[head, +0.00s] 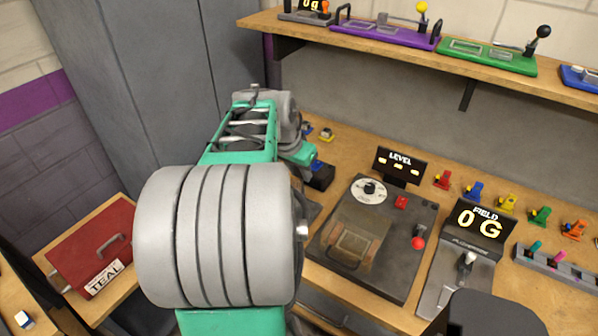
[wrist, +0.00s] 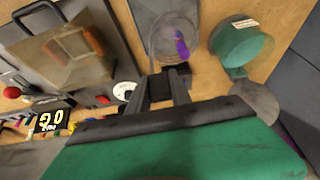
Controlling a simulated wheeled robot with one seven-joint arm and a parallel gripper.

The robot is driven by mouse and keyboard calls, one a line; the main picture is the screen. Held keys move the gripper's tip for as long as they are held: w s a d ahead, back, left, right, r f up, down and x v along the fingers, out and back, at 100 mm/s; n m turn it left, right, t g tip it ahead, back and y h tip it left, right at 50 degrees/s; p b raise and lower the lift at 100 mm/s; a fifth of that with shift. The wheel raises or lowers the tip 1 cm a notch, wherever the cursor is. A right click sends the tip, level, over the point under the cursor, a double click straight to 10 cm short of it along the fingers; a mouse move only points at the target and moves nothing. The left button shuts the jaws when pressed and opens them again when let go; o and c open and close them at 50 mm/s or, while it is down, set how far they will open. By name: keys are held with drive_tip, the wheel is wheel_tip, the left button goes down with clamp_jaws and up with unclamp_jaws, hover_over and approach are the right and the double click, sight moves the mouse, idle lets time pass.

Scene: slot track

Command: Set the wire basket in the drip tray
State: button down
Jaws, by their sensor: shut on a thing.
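My gripper (wrist: 163,82) shows in the wrist view with its two dark fingers closed around a small dark piece (wrist: 160,88). I cannot tell what this piece belongs to. Just beyond the fingertips is a round, see-through thing (wrist: 163,40) with a purple part (wrist: 181,44), over a grey plate (wrist: 150,14). I cannot make out a wire basket or a drip tray for certain in either view. In the head view my arm hides the fingers and whatever they hold.
A dark console (head: 395,270) with a see-through lid and red knob stands right of my arm. A red TEAL case (head: 75,245) lies left. A teal round thing (wrist: 240,45) is near my gripper. A shelf (head: 400,58) hangs above.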

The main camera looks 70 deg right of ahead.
sight(299, 190)
drive_tip(key=shift+f+b, duration=2.3)
drive_tip(key=shift+f, duration=1.2)
drive_tip(key=c, duration=1.1)
unclamp_jaws()
